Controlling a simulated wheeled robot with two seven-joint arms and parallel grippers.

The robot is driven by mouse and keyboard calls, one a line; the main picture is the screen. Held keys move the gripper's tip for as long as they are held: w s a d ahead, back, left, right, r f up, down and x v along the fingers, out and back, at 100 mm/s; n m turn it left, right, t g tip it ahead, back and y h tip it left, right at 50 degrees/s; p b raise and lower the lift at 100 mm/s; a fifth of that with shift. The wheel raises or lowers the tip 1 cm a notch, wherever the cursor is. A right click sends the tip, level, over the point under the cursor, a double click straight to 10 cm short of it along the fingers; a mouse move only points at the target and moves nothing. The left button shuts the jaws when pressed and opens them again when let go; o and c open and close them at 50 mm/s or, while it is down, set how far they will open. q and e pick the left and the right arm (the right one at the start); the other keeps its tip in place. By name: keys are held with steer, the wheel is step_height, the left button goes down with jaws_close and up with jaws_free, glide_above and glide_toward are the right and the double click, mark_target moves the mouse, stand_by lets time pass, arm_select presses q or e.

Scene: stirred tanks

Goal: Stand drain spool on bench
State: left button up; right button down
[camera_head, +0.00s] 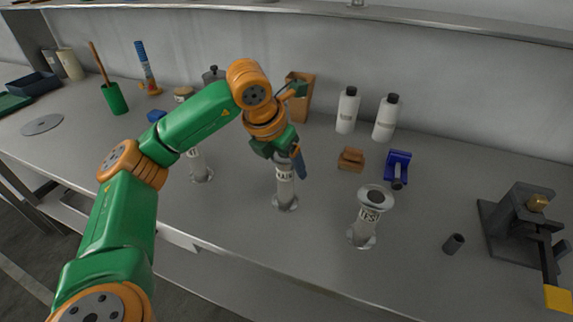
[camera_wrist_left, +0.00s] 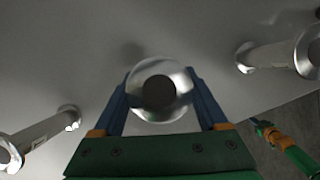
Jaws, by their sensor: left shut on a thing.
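The drain spool (camera_head: 285,188) is a pale metal tube with flanged ends, its label partly readable as "AIN". It is upright at the middle of the bench (camera_head: 235,215); I cannot tell whether its lower flange touches the bench or hangs just above. My left gripper (camera_head: 287,148) is shut on its upper part from above. In the left wrist view the round top flange of the drain spool (camera_wrist_left: 160,88) lies between the two blue fingers. My right gripper (camera_wrist_left: 262,127) shows small at the lower right of that view; its jaws are unclear.
A spool marked "TEST" (camera_head: 364,216) stands to the right, another spool (camera_head: 199,168) to the left, partly behind my arm. A small dark cylinder (camera_head: 453,244) and a dark clamp-like fixture (camera_head: 520,222) are farther right. White bottles (camera_head: 347,110) stand along the wall.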

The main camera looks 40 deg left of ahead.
arm_select(q)
steer(key=shift+d, duration=0.1)
steer(key=o, duration=1.5)
steer(key=shift+r, duration=0.25)
steer(key=p+v, duration=0.2)
steer(key=v, duration=0.9)
steer(key=shift+s+r, duration=0.3)
